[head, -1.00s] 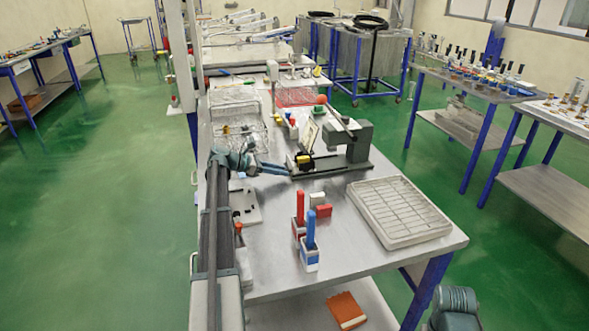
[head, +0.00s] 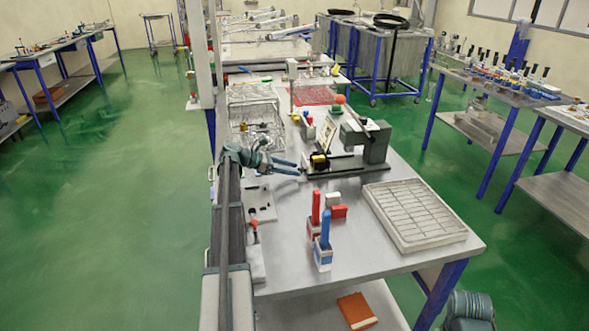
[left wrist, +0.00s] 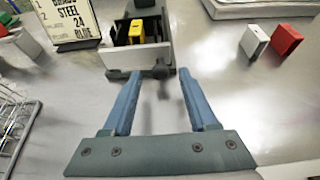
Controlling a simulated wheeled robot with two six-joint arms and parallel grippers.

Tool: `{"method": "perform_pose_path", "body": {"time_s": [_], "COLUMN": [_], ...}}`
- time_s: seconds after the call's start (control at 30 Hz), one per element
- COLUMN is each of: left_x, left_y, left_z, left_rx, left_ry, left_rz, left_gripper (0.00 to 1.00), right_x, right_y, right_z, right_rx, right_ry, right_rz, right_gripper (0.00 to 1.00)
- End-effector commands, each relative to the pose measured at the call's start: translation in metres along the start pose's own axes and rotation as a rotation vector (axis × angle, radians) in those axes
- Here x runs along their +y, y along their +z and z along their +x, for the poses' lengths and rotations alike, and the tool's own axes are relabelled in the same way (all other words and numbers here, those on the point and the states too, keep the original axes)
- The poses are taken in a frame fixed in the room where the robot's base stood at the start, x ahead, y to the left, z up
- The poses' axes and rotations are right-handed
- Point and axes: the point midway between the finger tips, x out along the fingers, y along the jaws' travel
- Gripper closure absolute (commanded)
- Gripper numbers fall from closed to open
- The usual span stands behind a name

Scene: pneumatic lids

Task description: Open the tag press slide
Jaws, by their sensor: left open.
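The tag press (head: 372,143) is a grey-green machine on a dark base, standing on the bench. Its slide (left wrist: 148,56) is a pale grey box facing my left gripper, with a yellow piece (left wrist: 136,33) in its dark recess and a dark knob (left wrist: 160,70) on its front. I cannot tell how far out the slide stands. My left gripper (left wrist: 158,75) is open and empty; in the left wrist view the knob appears between its fingertips. In the head view the left gripper (head: 299,168) points right, at the slide end of the press. My right gripper is not in view.
Red and blue upright pieces in holders (head: 322,250) and a white rack tray (head: 415,222) stand nearer on the bench. A sign plate (left wrist: 72,22) stands beside the slide. A wire basket (left wrist: 12,125) is at left. Bare bench lies between them.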

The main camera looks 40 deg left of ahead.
Motion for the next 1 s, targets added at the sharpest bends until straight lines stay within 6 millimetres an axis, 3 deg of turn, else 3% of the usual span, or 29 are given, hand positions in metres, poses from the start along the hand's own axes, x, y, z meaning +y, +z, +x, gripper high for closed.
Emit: {"method": "perform_pose_path", "body": {"time_s": [0.3, 0.5, 0.7, 1.0], "left_x": [0.0, 0.001, 0.0, 0.0], "left_y": [0.004, 0.003, 0.001, 0.0], "left_z": [-0.072, -0.106, -0.122, -0.125], "left_rx": [0.0, 0.0, 0.0, 0.0], "left_ry": [0.002, 0.002, 0.0, 0.0], "left_rz": [-0.001, 0.0, 0.0, 0.0], "left_gripper": [0.41, 0.41, 0.41, 0.41], "right_x": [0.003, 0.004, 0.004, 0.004], "right_y": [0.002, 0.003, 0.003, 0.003], "right_z": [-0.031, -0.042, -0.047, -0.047], "right_rx": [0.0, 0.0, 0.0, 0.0], "right_ry": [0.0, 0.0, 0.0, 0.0], "right_rz": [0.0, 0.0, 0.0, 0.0], "right_gripper": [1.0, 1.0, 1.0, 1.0]}}
